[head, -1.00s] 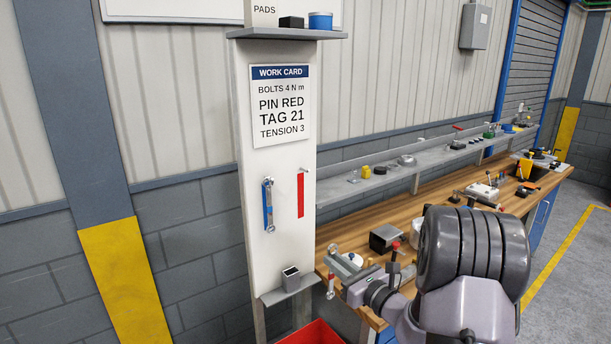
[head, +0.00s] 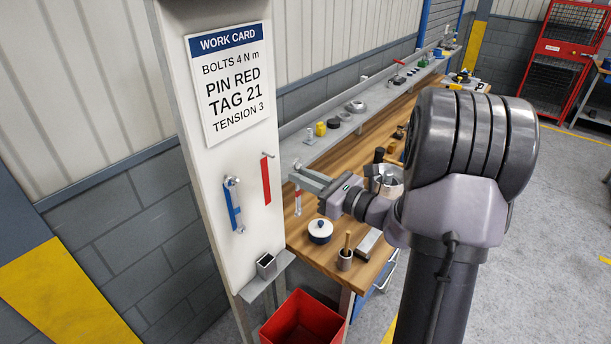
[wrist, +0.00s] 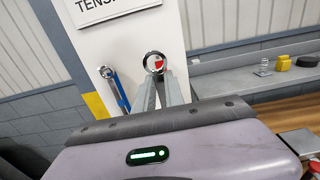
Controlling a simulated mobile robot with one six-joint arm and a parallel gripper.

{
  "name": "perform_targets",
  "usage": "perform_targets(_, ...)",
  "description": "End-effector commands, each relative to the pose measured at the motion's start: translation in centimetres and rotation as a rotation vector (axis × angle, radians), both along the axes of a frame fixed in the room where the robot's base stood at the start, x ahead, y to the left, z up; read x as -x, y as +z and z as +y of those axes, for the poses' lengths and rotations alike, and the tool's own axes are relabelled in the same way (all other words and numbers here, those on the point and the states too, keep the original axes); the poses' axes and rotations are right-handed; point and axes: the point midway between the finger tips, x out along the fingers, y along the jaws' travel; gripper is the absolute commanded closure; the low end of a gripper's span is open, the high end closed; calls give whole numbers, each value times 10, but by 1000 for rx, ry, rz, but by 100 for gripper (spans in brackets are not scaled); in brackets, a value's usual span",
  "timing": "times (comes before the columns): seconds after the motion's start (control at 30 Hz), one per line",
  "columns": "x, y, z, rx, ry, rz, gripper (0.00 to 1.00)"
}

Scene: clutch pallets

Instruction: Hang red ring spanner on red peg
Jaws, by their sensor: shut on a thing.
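The red ring spanner (head: 297,201) hangs upright below my gripper (head: 300,179), which is shut on its upper end. In the wrist view its shiny ring (wrist: 147,61) stands just beyond the tips of my gripper (wrist: 157,80), with some red visible through the hole. The red peg (head: 268,155) is a short metal pin above a red stripe (head: 266,182) on the white board. In the head view the spanner is to the right of the peg and apart from it. The peg cannot be made out clearly in the wrist view.
A blue-marked spanner (head: 233,205) hangs on the board (head: 205,160) left of the red stripe, also in the wrist view (wrist: 117,88). A small metal holder (head: 267,266) sits on a ledge below. A red bin (head: 302,318) stands underneath. The workbench and shelf lie behind.

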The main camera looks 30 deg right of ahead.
Motion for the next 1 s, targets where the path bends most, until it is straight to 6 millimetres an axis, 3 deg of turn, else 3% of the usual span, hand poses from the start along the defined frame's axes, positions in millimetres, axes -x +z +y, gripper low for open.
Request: perform_targets(1.0, -78, -11, 29, -1, 1, 0, 100)
